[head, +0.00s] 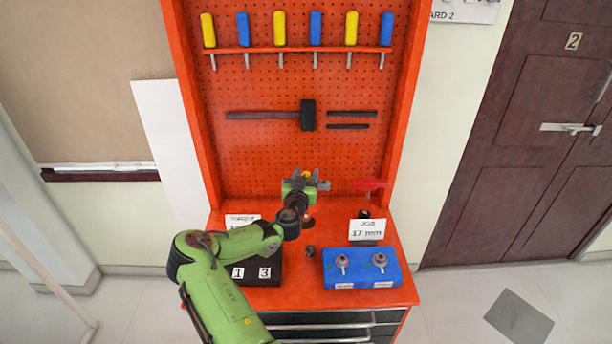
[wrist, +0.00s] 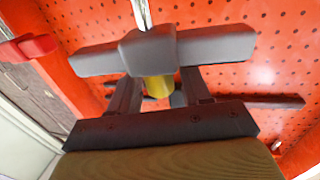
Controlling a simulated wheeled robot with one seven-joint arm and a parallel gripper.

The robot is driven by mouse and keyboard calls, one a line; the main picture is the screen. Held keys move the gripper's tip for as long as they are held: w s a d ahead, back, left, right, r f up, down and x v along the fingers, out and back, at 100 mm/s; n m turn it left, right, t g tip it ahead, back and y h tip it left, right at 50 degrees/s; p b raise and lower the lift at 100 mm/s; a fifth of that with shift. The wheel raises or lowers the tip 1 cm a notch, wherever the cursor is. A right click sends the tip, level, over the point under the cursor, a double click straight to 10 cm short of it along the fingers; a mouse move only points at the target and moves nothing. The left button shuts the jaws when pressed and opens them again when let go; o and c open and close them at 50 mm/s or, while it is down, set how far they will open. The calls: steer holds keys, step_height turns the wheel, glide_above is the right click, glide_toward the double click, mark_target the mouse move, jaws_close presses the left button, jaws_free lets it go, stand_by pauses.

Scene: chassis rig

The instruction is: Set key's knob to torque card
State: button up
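My gripper (head: 305,184) is raised above the bench, in front of the pegboard. In the wrist view its fingers (wrist: 160,92) look closed on a grey T-handled key (wrist: 150,50), with a bright shaft and a yellow part between the fingers. Whether the yellow part is the knob I cannot tell. The torque card (head: 242,220) stands at the bench's left, its number mostly hidden by my arm. A black box (head: 270,257), partly behind my arm, shows 1 and 3 on white plates.
A blue block (head: 362,268) holds two grey sockets. Behind it are the job card (head: 366,229), reading 17 mm, and a red T-handled tool (head: 370,184). A small dark piece (head: 309,251) sits between box and block.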

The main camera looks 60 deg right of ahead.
steer(key=c, duration=0.8)
steer(key=m+g+b, duration=0.1)
steer(key=b, duration=0.2)
steer(key=shift+f+g, duration=0.15)
steer(key=shift+g, duration=0.25)
steer(key=shift+m+g+b, duration=0.6)
steer(key=shift+g+b, duration=0.2)
steer(key=o, duration=1)
steer(key=shift+r, duration=0.2)
steer(key=a, duration=0.5)
steer(key=a+b, duration=0.1)
steer(key=a, duration=0.4)
steer(key=a+b, duration=0.1)
steer(key=a, duration=0.4)
steer(key=shift+s+a, duration=0.35)
steer(key=shift+a, duration=0.05)
